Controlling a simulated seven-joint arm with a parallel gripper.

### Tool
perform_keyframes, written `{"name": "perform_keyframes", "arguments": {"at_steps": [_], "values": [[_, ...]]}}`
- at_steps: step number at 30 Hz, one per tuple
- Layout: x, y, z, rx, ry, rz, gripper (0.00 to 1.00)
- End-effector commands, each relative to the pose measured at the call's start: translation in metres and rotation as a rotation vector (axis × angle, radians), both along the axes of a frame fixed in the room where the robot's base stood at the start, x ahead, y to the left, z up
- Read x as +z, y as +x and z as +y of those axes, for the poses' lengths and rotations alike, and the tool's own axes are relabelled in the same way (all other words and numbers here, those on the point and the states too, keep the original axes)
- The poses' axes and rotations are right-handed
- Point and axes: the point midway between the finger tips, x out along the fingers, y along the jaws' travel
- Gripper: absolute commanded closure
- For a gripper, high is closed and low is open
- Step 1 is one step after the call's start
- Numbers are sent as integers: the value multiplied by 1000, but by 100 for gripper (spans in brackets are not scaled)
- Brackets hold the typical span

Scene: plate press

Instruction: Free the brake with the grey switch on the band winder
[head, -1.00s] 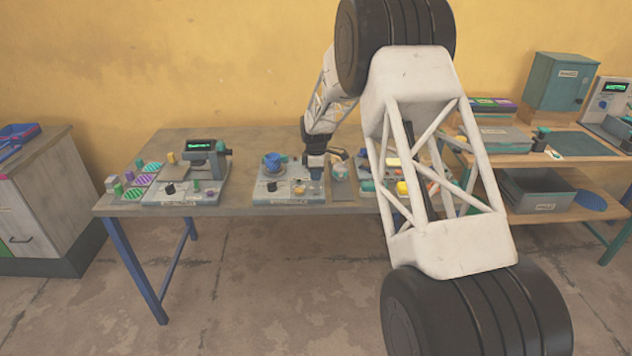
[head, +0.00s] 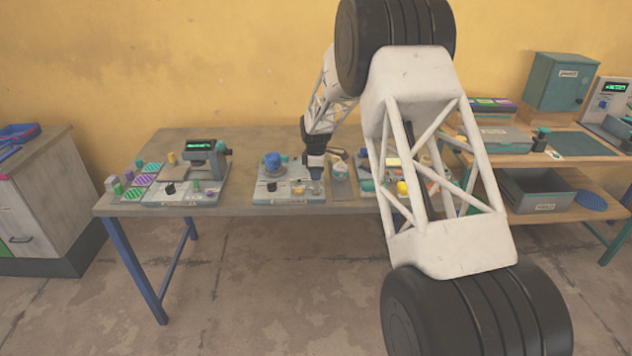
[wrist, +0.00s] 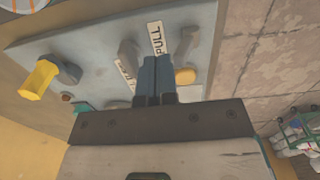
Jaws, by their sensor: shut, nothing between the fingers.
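The unit I take for the band winder (head: 263,198) is a pale grey board on the table, with a blue round part (head: 272,162) at its back. My gripper (head: 315,173) is over its right side. In the wrist view my gripper (wrist: 156,98) has its two blue fingers shut together, empty, over a grey-blue panel (wrist: 85,55). Two grey levers stand there, one left of the fingers (wrist: 128,54) and one right (wrist: 190,46). I cannot tell which is the grey switch, or whether the fingers touch either. A "PULL" label (wrist: 156,37) lies between them.
The panel also bears a yellow knob (wrist: 38,80), a yellow oval button (wrist: 185,76) and a teal part (wrist: 85,107). A machine with a green display (head: 200,146) stands to the left. My arm hides part of the units at right. Bare table (head: 243,170) lies left of the winder.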

Motion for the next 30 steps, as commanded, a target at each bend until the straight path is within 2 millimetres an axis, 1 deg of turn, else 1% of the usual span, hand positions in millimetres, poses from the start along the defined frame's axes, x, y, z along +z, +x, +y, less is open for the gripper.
{"name": "perform_keyframes", "arguments": {"at_steps": [17, 30], "values": [[0, -1, 0, 0, 0, 0, 100], [0, -10, 0, 0, 0, 1, 100]]}}
